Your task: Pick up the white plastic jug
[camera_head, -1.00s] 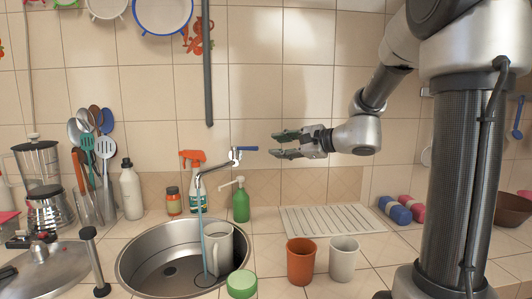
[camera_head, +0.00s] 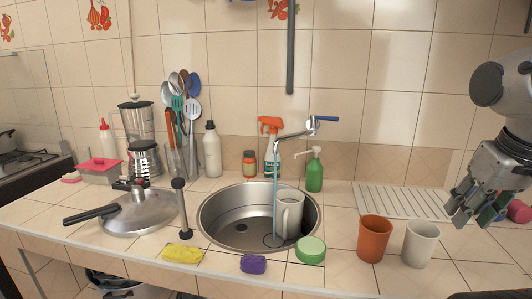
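The white plastic jug (camera_head: 289,212) stands upright in the round steel sink (camera_head: 213,232), under the faucet (camera_head: 296,133), with its handle toward the front. A thin blue stream runs down beside it. My gripper (camera_head: 467,214) is at the right edge, far right of the jug and apart from it. Its fingers point down and left, look spread, and hold nothing I can see.
An orange cup (camera_head: 374,239) and a white cup (camera_head: 420,244) stand between sink and gripper. A ribbed drainboard (camera_head: 400,200) lies behind them. A green soap bottle (camera_head: 314,173) is behind the sink; a green round tub (camera_head: 310,250) is at its front rim.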

